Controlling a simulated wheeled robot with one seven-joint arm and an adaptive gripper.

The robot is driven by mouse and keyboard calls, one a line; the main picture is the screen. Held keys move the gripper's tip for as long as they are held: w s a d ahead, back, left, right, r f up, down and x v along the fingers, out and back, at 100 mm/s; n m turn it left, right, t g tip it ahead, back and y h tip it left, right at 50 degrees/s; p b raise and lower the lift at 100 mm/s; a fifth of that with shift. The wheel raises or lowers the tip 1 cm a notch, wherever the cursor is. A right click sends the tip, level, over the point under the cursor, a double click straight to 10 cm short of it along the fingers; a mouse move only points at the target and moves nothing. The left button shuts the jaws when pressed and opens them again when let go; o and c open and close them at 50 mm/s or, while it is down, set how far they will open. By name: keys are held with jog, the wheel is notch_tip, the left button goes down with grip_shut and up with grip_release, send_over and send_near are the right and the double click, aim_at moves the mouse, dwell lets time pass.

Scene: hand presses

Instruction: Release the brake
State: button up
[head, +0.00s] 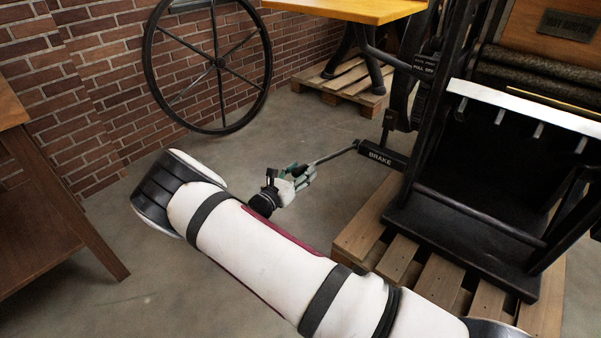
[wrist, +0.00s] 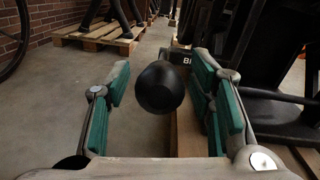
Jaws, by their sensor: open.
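The brake lever (head: 334,154) is a thin dark rod that reaches left from a black block marked BRAKE (head: 380,155) on the press's side. In the wrist view its round black end knob (wrist: 160,88) faces me, between my two green-padded fingers, with a gap on each side. The rod behind the knob is hidden there. The block's label is partly visible beyond the right finger (wrist: 187,57). My gripper (head: 305,175) is open at the lever's free end. In the head view the knob is hard to make out among the fingers.
The black press (head: 465,215) stands on a wooden pallet (head: 360,238) to the right. A large spoked wheel (head: 220,62) is by the brick wall. A wooden table (head: 55,190) stands at left. Bare floor (head: 130,290) lies between them.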

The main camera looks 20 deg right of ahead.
grip_shut()
jog(key=shift+r, duration=0.1)
jog(key=shift+w+d+r+p, duration=0.1)
jog(key=shift+r+p, duration=0.35)
jog(key=shift+p, duration=0.15)
jog(key=d+r+p, duration=0.1)
jog(key=r+p, duration=0.1)
jog(key=w+r+g+y+p, duration=0.1)
jog(key=r+p, duration=0.2)
jog(key=w+d+r+y+p, duration=0.1)
jog(key=r+p, duration=0.2)
jog(key=shift+d+g, duration=0.3)
jog(key=shift+g, duration=0.1)
jog(key=w+d+r+g+y+p, duration=0.2)
jog(key=d+r+p, duration=0.4)
jog(key=r, duration=0.3)
jog(key=shift+w+d+r+y+p, duration=0.25)
jog(key=shift+w+y+p, duration=0.4)
jog(key=shift+w, duration=0.7)
